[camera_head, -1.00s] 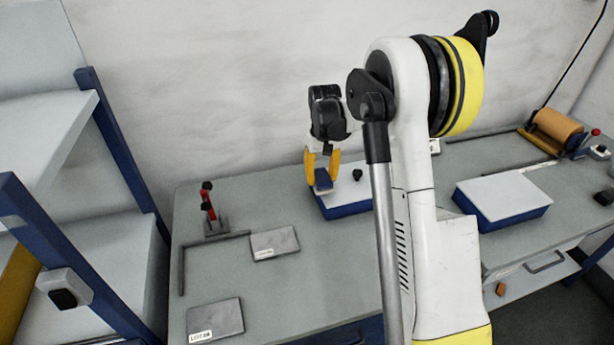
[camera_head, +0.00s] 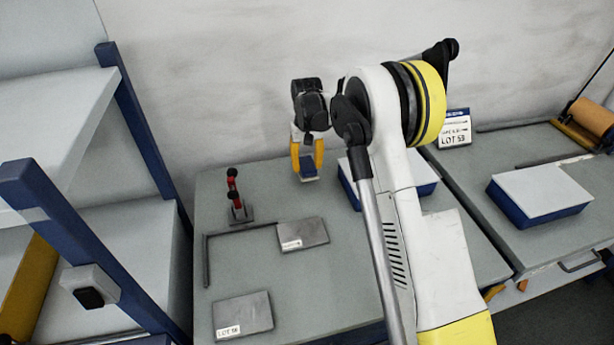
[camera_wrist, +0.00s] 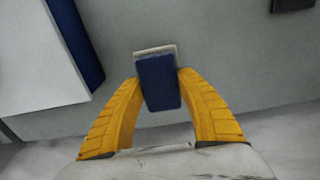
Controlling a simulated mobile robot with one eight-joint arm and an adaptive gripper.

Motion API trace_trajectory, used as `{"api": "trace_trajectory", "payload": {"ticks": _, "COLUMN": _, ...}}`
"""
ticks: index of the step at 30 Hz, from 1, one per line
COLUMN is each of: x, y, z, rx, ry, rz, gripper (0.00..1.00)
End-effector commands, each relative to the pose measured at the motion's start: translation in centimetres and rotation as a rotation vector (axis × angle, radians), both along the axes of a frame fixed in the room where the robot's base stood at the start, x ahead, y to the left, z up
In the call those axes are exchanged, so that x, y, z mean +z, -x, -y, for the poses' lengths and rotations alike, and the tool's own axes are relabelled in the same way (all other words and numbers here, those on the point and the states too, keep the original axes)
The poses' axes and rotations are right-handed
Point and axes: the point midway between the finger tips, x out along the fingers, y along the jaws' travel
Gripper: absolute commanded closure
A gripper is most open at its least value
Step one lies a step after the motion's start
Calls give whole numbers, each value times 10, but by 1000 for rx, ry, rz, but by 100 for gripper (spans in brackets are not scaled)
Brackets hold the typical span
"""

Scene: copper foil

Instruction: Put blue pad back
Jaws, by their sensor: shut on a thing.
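My gripper (camera_head: 307,162) has yellow fingers and is shut on the blue pad (camera_head: 309,166), a small blue block with a pale underside. In the wrist view the pad (camera_wrist: 159,83) sits between the two fingertips, its pale layer showing at the far edge. The gripper holds the pad over the grey table near its back edge, left of a blue box with a white top (camera_head: 421,177). That box is partly hidden behind my arm. In the wrist view its white top and blue side (camera_wrist: 77,40) show at the upper left.
Two grey plates, one nearer the middle (camera_head: 303,235) and one in front (camera_head: 243,315), lie on the table (camera_head: 340,270). A red-handled clamp (camera_head: 236,195) stands at the back left by a dark angle bar. Another white-topped blue box (camera_head: 540,194) is at right. A blue-framed shelf (camera_head: 130,120) stands left.

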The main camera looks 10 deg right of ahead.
Motion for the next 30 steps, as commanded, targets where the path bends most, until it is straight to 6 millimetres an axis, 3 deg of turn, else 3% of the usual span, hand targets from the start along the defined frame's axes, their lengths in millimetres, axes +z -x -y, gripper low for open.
{"api": "trace_trajectory", "payload": {"ticks": 8, "x": -38, "y": 0, "z": 0, "rx": 0, "ry": 0, "rz": 0, "gripper": 90}}
{"api": "trace_trajectory", "payload": {"ticks": 20, "x": -43, "y": 0, "z": 0, "rx": 0, "ry": 0, "rz": 0, "gripper": 90}}
{"api": "trace_trajectory", "payload": {"ticks": 21, "x": -42, "y": 0, "z": 0, "rx": 0, "ry": 0, "rz": 0, "gripper": 45}}
{"api": "trace_trajectory", "payload": {"ticks": 22, "x": -42, "y": 0, "z": 0, "rx": 0, "ry": 0, "rz": 0, "gripper": 37}}
{"api": "trace_trajectory", "payload": {"ticks": 30, "x": -42, "y": 0, "z": 0, "rx": 0, "ry": 0, "rz": 0, "gripper": 37}}
